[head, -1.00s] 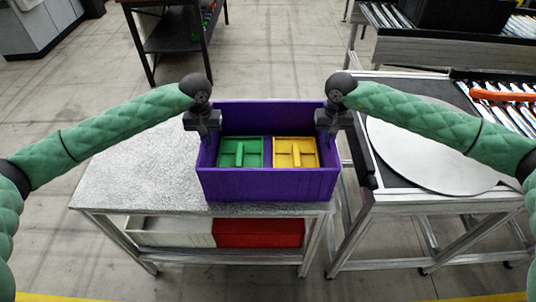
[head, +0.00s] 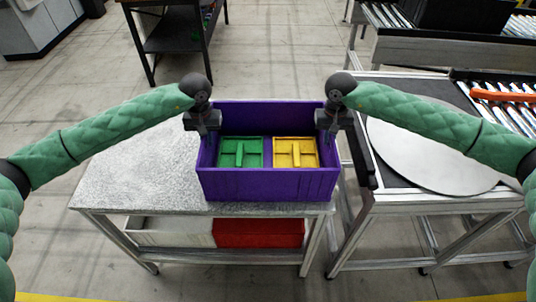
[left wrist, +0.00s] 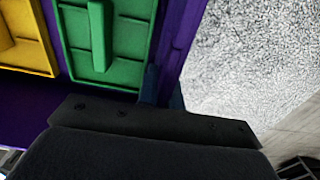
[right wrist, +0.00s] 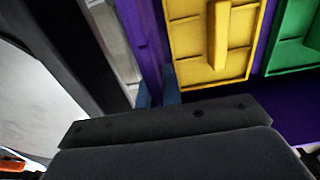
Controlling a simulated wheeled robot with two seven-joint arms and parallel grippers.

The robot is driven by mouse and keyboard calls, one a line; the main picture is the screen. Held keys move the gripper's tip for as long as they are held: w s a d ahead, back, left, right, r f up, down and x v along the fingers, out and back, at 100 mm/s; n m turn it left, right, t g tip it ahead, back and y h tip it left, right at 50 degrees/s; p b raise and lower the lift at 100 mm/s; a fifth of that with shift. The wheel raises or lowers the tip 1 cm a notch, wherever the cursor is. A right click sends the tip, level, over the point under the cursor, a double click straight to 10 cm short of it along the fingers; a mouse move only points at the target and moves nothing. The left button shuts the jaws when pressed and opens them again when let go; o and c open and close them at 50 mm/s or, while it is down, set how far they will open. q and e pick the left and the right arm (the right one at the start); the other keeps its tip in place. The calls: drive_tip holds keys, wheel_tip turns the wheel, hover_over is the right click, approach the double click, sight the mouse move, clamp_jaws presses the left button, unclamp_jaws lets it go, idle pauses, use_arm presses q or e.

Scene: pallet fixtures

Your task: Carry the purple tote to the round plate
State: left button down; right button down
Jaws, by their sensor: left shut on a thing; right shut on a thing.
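The purple tote (head: 268,185) is at the right end of the grey-topped table, with a green insert (head: 241,153) and a yellow insert (head: 294,153) inside. My left gripper (head: 208,132) is shut on the tote's left wall; that wall also shows in the left wrist view (left wrist: 178,40). My right gripper (head: 328,130) is shut on the right wall, which shows in the right wrist view (right wrist: 150,45). The fingertips are mostly hidden. The round plate (head: 425,150) is pale grey and lies flat on the stand to the right, empty. I cannot tell whether the tote touches the table.
The grey-topped table (head: 130,180) is bare left of the tote. A white bin (head: 170,232) and a red bin (head: 258,233) sit on its lower shelf. A narrow gap separates it from the plate's stand. A roller conveyor (head: 500,100) with an orange bar (head: 505,97) is behind the plate.

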use_arm(q)
drive_tip(key=shift+w+r, duration=0.1)
drive_tip(key=shift+r, duration=0.2)
use_arm(e)
drive_tip(key=shift+d+r, duration=0.1)
drive_tip(key=shift+r, duration=0.15)
